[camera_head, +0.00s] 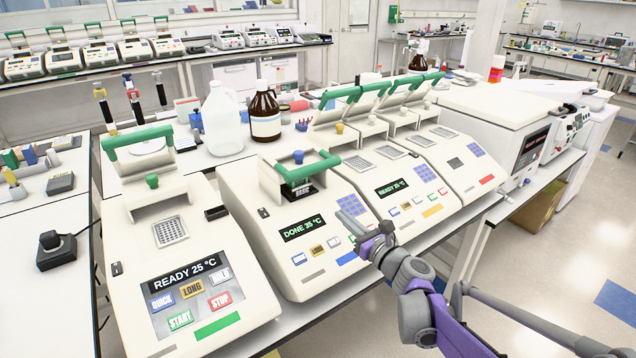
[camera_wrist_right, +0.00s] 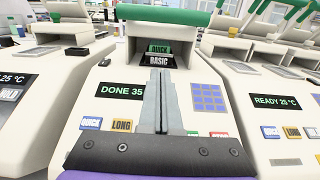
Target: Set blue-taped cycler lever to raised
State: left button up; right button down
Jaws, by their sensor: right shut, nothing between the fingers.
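The blue-taped cycler is the white machine (camera_head: 270,218) with a blue strip (camera_head: 346,257) on its front and a display reading DONE 35 °C. Its green lever (camera_head: 308,168) sits low, over the front of the lid, with a blue knob (camera_head: 298,156) behind it. In the right wrist view the green lever (camera_wrist_right: 150,15) crosses the top, above a BASIC label. My right gripper (camera_head: 346,220) is shut and empty, in front of and below the lever, over the sloping panel beside the display. Its closed fingers show in the wrist view (camera_wrist_right: 161,80). My left gripper is not in view.
A green-taped cycler (camera_head: 130,235) stands at left, its display reading READY 25 °C. Cyclers with yellow (camera_head: 432,210) and red (camera_head: 487,179) strips stand to the right, levers raised. A clear jug (camera_head: 222,120) and a brown bottle (camera_head: 265,118) stand behind.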

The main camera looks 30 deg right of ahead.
jog(key=w, duration=0.7)
jog(key=w+a, duration=0.1)
jog(key=w, duration=0.2)
jog(key=shift+w+r+p, duration=0.25)
jog(key=shift+r+p, duration=0.15)
jog(key=shift+w+r+p, duration=0.2)
jog(key=shift+r+p, duration=0.15)
jog(key=shift+r, duration=1.45)
